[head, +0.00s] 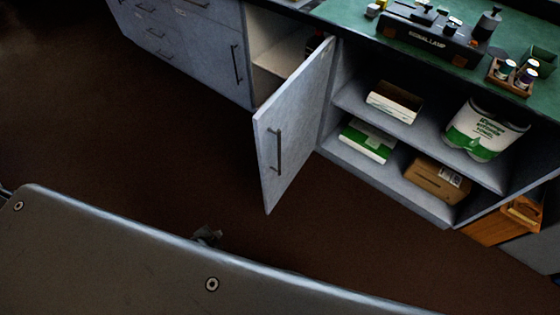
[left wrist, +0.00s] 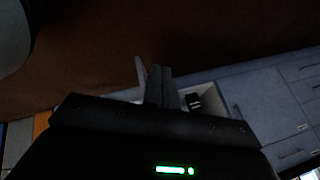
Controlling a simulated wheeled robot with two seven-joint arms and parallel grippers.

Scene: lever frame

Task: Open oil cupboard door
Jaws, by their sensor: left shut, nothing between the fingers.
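The grey cupboard door (head: 292,125) stands swung well out from its cupboard (head: 268,62) in the head view, with a dark bar handle (head: 276,150) on its face. Part of the cupboard's pale inside shows behind it. My left gripper (head: 207,235) is a small dark shape low in the head view, mostly hidden behind my own body and apart from the door. In the left wrist view its fingers (left wrist: 158,86) are together with nothing between them. A pale narrow panel beside them may be the door's edge. My right gripper is not in view.
Open shelves (head: 400,175) right of the door hold boxes and a white-green container pair (head: 484,128). A green worktop (head: 340,14) above carries a dark signal lamp case (head: 432,38). Closed grey drawers (head: 185,35) stand left. The brown floor (head: 150,130) before the door is clear.

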